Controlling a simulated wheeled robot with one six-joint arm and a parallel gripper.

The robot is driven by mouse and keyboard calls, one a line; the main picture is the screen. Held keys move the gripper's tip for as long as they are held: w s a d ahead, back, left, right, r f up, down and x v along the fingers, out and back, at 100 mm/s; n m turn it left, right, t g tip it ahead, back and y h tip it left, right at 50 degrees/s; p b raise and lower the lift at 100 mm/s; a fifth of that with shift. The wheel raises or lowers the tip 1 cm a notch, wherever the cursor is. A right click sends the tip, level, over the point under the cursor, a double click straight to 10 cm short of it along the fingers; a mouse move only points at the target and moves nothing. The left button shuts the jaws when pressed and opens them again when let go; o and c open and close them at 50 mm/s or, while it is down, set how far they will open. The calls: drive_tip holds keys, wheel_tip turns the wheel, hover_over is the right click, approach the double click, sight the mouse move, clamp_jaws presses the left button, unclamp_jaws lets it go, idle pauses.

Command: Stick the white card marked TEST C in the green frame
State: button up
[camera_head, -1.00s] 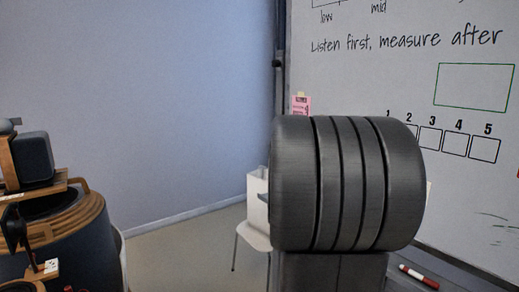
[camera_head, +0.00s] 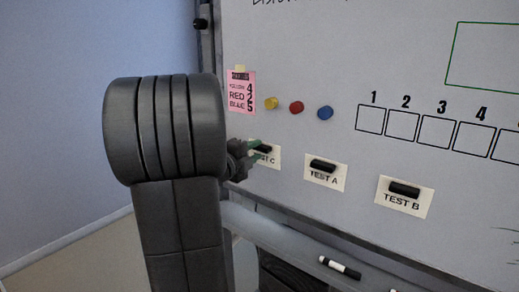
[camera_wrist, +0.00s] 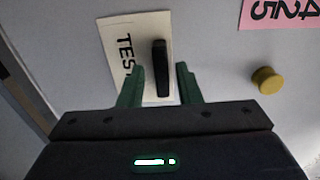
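The white card marked TEST C (camera_head: 268,160) is on the whiteboard, left of the other cards, partly hidden by my gripper (camera_head: 255,147). It bears a black magnet bar (camera_head: 264,149). In the wrist view the card (camera_wrist: 120,30) appears turned, with "TES" readable and the magnet (camera_wrist: 160,68) upright. My gripper's green fingers (camera_wrist: 160,67) are open, one on each side of the magnet's lower end, with gaps on both sides. I cannot tell whether the tips touch the card. The green frame (camera_head: 485,57), an empty outline, is at the upper right, cut off by the picture edge.
Cards TEST A (camera_head: 325,173) and TEST B (camera_head: 404,197) are to the right. Yellow (camera_head: 271,103), red (camera_head: 296,107) and blue (camera_head: 325,113) magnets and a pink note (camera_head: 241,92) are above. Numbered boxes (camera_head: 403,125) lie below the frame. A marker (camera_head: 340,267) lies on the ledge.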

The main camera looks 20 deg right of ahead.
drive_tip(key=shift+d+r, duration=0.1)
drive_tip(key=shift+d, duration=0.15)
drive_tip(key=shift+c, duration=0.2)
clamp_jaws()
drive_tip(key=shift+a, duration=0.15)
drive_tip(key=v, duration=0.6)
drive_tip(key=shift+s+a+b, duration=0.25)
drive_tip(key=shift+a+b, duration=0.05)
drive_tip(key=shift+b, duration=0.1)
idle(1.4)
drive_tip(key=shift+r, duration=0.1)
